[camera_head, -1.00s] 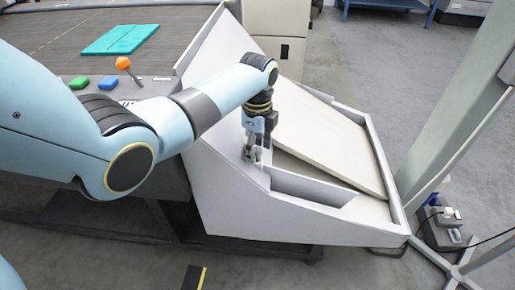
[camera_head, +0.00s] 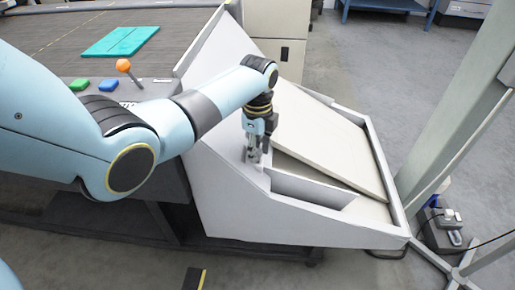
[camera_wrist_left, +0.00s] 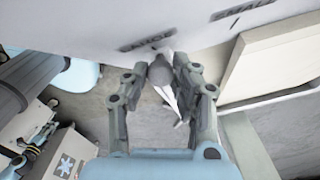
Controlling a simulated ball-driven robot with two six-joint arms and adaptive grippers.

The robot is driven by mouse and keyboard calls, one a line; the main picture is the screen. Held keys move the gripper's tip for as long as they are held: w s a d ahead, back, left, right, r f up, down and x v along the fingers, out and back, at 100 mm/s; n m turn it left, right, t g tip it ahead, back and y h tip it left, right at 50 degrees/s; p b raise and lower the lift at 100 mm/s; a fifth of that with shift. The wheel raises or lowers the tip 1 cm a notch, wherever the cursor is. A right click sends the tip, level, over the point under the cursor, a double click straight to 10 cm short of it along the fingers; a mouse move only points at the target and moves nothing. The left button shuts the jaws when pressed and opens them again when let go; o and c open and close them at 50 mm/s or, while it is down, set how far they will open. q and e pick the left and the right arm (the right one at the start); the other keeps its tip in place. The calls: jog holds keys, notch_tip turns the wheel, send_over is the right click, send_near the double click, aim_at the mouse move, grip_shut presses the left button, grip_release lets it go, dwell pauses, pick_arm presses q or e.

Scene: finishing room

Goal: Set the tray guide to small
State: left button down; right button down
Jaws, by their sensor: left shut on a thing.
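The tray guide's lever (camera_wrist_left: 160,74) has a grey rounded knob and a pale pointed end. In the left wrist view it stands between the fingers of my left gripper (camera_wrist_left: 160,80), which is shut on it. The lever is by the dark label that seems to read LARGE (camera_wrist_left: 147,43); the SMALL label (camera_wrist_left: 243,10) is farther right on the same pale panel. In the head view my left gripper (camera_head: 256,156) points down at the near side wall of the grey-white sloped tray (camera_head: 225,175), and hides the lever there. My right gripper is not in view.
A cream board (camera_head: 325,140) lies slanted in the tray. A dark belt table (camera_head: 50,50) with a teal piece (camera_head: 120,40), an orange-knobbed lever (camera_head: 124,66) and green and blue buttons is at left. A pale post (camera_head: 455,110) stands at right.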

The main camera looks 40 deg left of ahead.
pick_arm(q)
jog(key=w+a+b, duration=0.1)
jog(key=w+b, duration=0.1)
jog(key=w+a+b, duration=0.3)
jog(key=w+b, duration=0.1)
jog(key=w, duration=0.1)
jog(key=shift+w+a+f, duration=0.1)
jog(key=shift+a+f, duration=0.1)
jog(key=shift+f, duration=0.15)
jog(key=shift+w+a+r+b, duration=0.2)
jog(key=shift+w+r+b, duration=0.1)
jog(key=shift+r, duration=0.15)
jog(key=shift+w, duration=0.1)
jog(key=c, duration=1.4)
grip_release()
jog(key=o, duration=0.3)
jog(key=shift+w+a, duration=0.1)
jog(key=shift+o, duration=0.2)
